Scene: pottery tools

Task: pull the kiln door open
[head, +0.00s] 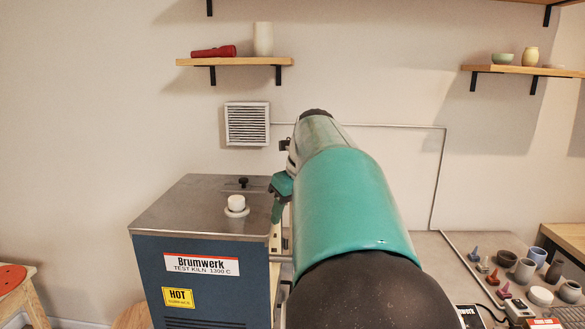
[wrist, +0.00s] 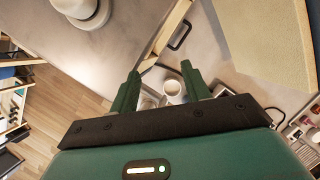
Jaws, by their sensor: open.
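The kiln (head: 215,265) stands left of my arm in the head view, with a blue body and a steel top. In the wrist view its top (wrist: 125,40) fills the upper left. A pale strip (wrist: 166,32) runs along its edge, apparently the door's edge, with a black loop handle (wrist: 183,36) on its right side. My gripper (wrist: 160,68) is open and empty, its fingertips apart just below the strip's lower end in the picture. In the head view my gripper (head: 278,212) is beside the kiln's right top edge, partly hidden by my arm. I cannot tell whether the door is ajar.
A white plug (head: 236,204) and a black knob (head: 243,182) stand on the kiln top. A grey bench (head: 430,255) with several pots (head: 525,270) lies to the right. A white mug (wrist: 174,88) shows between my fingers, farther off. A tan slab (wrist: 265,45) is at upper right.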

